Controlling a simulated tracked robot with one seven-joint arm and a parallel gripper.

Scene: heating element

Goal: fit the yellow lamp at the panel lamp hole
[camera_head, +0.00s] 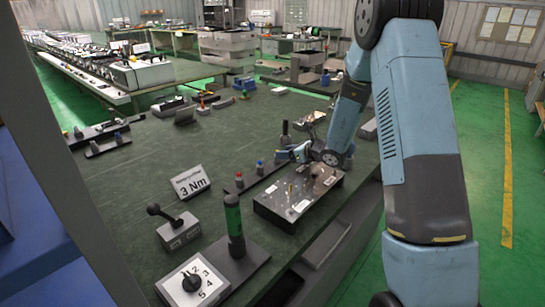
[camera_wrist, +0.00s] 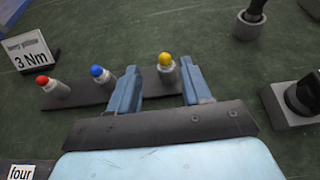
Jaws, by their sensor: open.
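The yellow lamp (camera_wrist: 166,64) stands upright at the right part of a dark rail (camera_wrist: 98,92) in the wrist view. My gripper (camera_wrist: 160,76) is open, and its two fingers show on either side of the lamp in the picture. I see no clear contact, and the height gap is hard to judge. In the head view my gripper (camera_head: 292,153) is low over the far end of the rail, where I cannot make out the yellow lamp. The panel (camera_head: 283,209) is a dark box with white labels, nearer than my gripper. Its lamp hole is too small to tell.
A red lamp (camera_wrist: 49,85) and a blue lamp (camera_wrist: 102,74) stand on the same rail, left of the yellow one.

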